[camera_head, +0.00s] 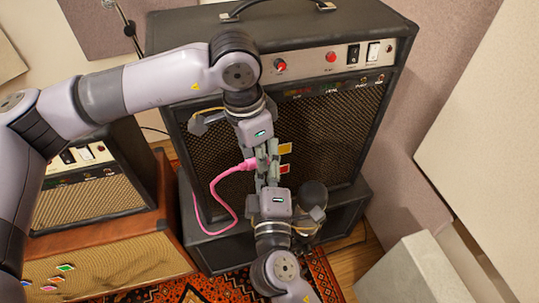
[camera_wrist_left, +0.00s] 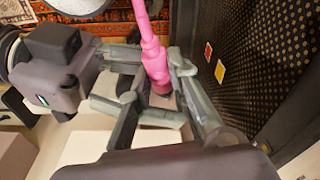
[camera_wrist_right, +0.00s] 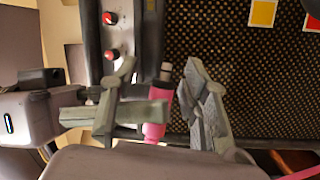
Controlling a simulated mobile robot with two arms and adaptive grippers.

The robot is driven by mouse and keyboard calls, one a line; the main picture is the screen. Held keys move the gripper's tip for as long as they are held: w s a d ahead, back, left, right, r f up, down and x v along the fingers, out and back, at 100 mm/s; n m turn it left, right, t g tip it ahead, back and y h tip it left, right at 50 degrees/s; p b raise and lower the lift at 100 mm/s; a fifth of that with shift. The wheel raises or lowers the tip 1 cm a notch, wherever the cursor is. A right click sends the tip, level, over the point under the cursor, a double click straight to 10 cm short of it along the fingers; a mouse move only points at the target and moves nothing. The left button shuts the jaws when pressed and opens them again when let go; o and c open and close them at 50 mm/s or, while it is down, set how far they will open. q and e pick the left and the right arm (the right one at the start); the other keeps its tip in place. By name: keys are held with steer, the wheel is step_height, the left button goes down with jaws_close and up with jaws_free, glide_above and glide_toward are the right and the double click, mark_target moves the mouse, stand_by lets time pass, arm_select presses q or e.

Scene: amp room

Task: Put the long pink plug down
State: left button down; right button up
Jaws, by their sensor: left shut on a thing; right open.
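The long pink plug (camera_head: 248,165) is held in the air in front of the large amp (camera_head: 330,120). Its pink cable (camera_head: 219,192) hangs down to the left. My left gripper (camera_head: 261,167), on the arm from the left, is shut on the plug; the left wrist view shows the pink body (camera_wrist_left: 154,58) between its fingers. My right gripper (camera_head: 271,155) is open close to it, fingers overlapping in the head view. In the right wrist view the plug (camera_wrist_right: 154,132) appears between the open fingers, its metal tip showing; whether they touch it I cannot tell.
Yellow (camera_head: 285,149) and red (camera_head: 285,169) squares are on the amp grille just right of the grippers. A smaller amp (camera_head: 90,200) stands on a wooden cabinet (camera_head: 120,270) with several coloured markers at left. A patterned rug (camera_head: 325,275) and a grey box (camera_head: 415,272) are below.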

steer(key=shift+w, duration=0.2)
steer(key=shift+c, duration=0.6)
steer(key=shift+r, duration=0.2)
jaws_close()
steer(key=shift+o, duration=0.6)
jaws_free()
steer(key=shift+f, duration=0.1)
